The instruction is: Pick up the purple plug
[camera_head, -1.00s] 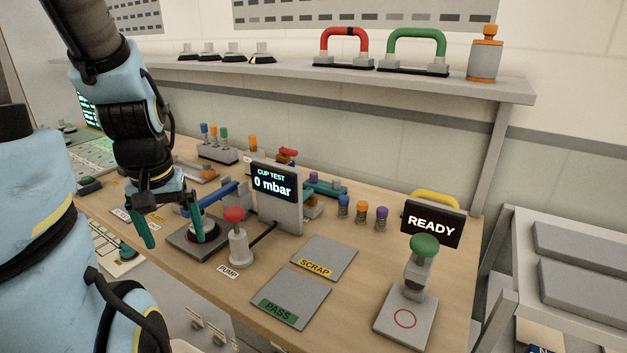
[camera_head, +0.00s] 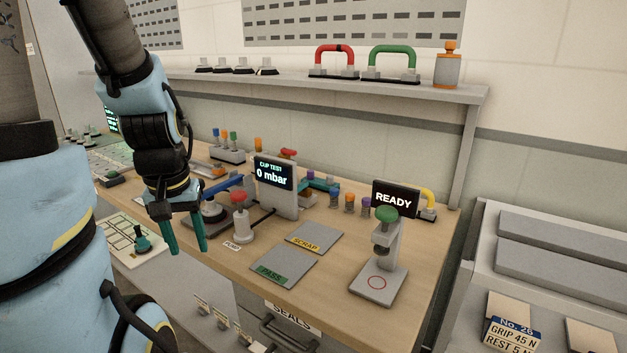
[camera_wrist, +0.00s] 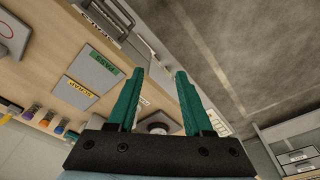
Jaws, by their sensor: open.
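The purple plug (camera_head: 366,206) stands upright at the right end of a short row on the bench, beside an orange plug (camera_head: 350,203) and a blue plug (camera_head: 334,197). It lies behind the SCRAP plate and left of the READY sign. In the wrist view the row shows at the lower left, with what looks like the purple plug (camera_wrist: 31,112) small there. My gripper (camera_head: 188,248) is open and empty, fingers pointing down, near the bench's front edge, well left of the plug. Its two teal fingers (camera_wrist: 160,73) stand apart in the wrist view.
The cup test display (camera_head: 276,182) and red-topped pump post (camera_head: 241,215) stand between my gripper and the plug. The SCRAP plate (camera_head: 316,236) and PASS plate (camera_head: 284,265) lie flat in front. The READY station's green-topped press (camera_head: 387,240) is at right. A shelf (camera_head: 330,86) runs above.

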